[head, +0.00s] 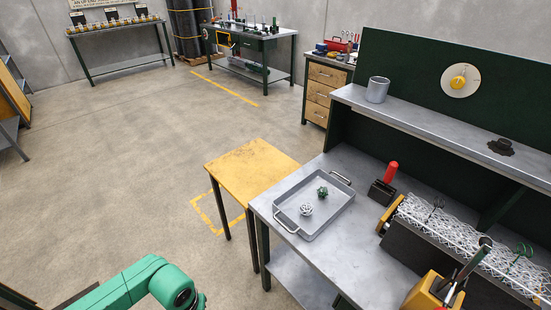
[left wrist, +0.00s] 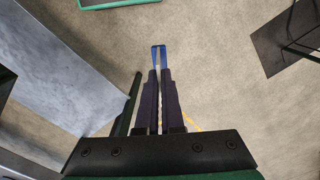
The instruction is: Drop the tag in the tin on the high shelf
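A grey cylindrical tin (head: 377,90) stands upright at the left end of the high shelf (head: 425,127) above the workbench. A round yellow piece (head: 458,82) sits on a white disc on the dark green back panel; I cannot tell whether it is the tag. No other thing is clearly a tag. In the head view only my green left arm shows, at the bottom. My right gripper is out of view.
The workbench (head: 365,262) holds a grey tray (head: 330,217) with a white and a green knotted piece, a red-handled tool (head: 391,173) and a white chainlink mesh (head: 455,237). A dark lump (head: 502,147) lies on the shelf. A yellow-topped table (head: 250,168) adjoins the bench. The floor left is clear.

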